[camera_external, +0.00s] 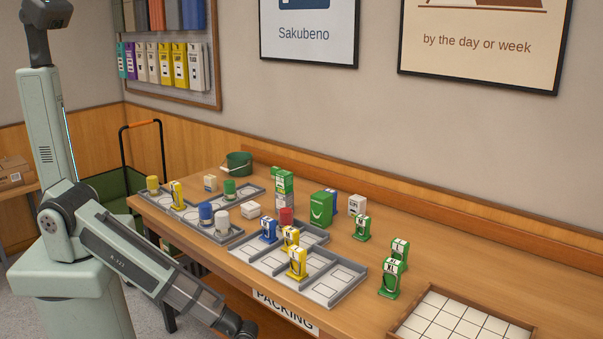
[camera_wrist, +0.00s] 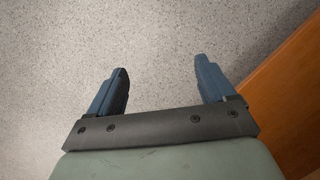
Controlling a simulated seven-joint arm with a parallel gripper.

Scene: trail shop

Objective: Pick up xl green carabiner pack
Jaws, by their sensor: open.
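A green pack (camera_external: 390,279) with a white top marked "XL" stands upright on the right part of the table in the external view. A second green pack (camera_external: 399,253) stands just behind it; its mark looks like XL too, but is small. A third green pack (camera_external: 361,229) stands further back and left, its mark too small to read. My gripper (camera_wrist: 162,82) is open and empty in the wrist view, above the speckled floor beside the table edge. In the external view my arm reaches down in front of the table and its fingers are out of the picture. The wrist view shows no packs.
A grey divided tray (camera_external: 325,298) holds yellow and blue packs. Another grey tray (camera_external: 222,238) holds cups. A green box (camera_external: 322,208) and stacked boxes (camera_external: 284,190) stand behind. A white-gridded wooden tray (camera_external: 455,322) lies at front right.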

